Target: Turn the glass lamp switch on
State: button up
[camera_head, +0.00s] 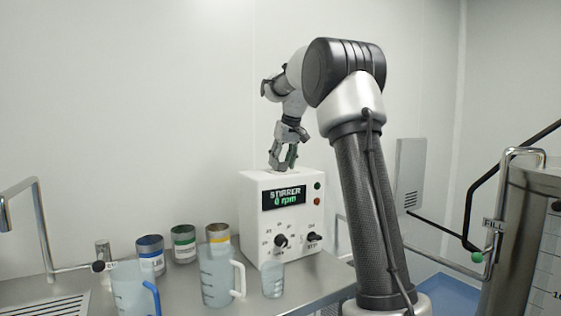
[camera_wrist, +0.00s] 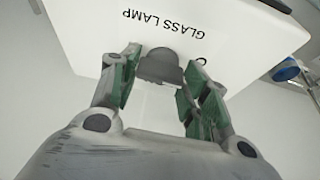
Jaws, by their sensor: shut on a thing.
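The glass lamp switch is a grey rounded knob (camera_wrist: 158,62) on a white panel (camera_wrist: 215,55) in the wrist view. The words GLASS LAMP show upside down beyond it. Part of a marking beside the knob is hidden by the right finger. In the head view, my gripper (camera_head: 283,165) points down at the top of the white stirrer box (camera_head: 250,215). The knob cannot be made out there, and I cannot tell its setting.
The stirrer box front has a display (camera_head: 284,197) reading 0 rpm, two black dials (camera_head: 281,241) and small buttons. Several cans and jugs (camera_head: 215,278) crowd the bench to the left and front. A metal tank (camera_head: 520,240) with a rail stands at right.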

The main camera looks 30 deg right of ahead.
jog(key=shift+a, duration=0.1)
jog(key=m+h, duration=0.1)
jog(key=m, duration=0.3)
jog(key=shift+a, duration=0.15)
jog(key=m+h, duration=0.1)
jog(key=m, duration=0.1)
jog(key=m+g+h, duration=0.1)
jog(key=m, duration=0.2)
jog(key=shift+w+f+g, duration=0.1)
jog(key=shift+g, duration=0.2)
jog(key=m+g+h, duration=0.1)
jog(key=m, duration=0.3)
jog(key=shift+w+a+m, duration=0.1)
jog(key=shift+m, duration=0.3)
jog(key=shift+m+g, duration=0.9)
jog(key=shift+m, duration=1)
jog(key=o, duration=1)
jog(key=shift+h, duration=0.3)
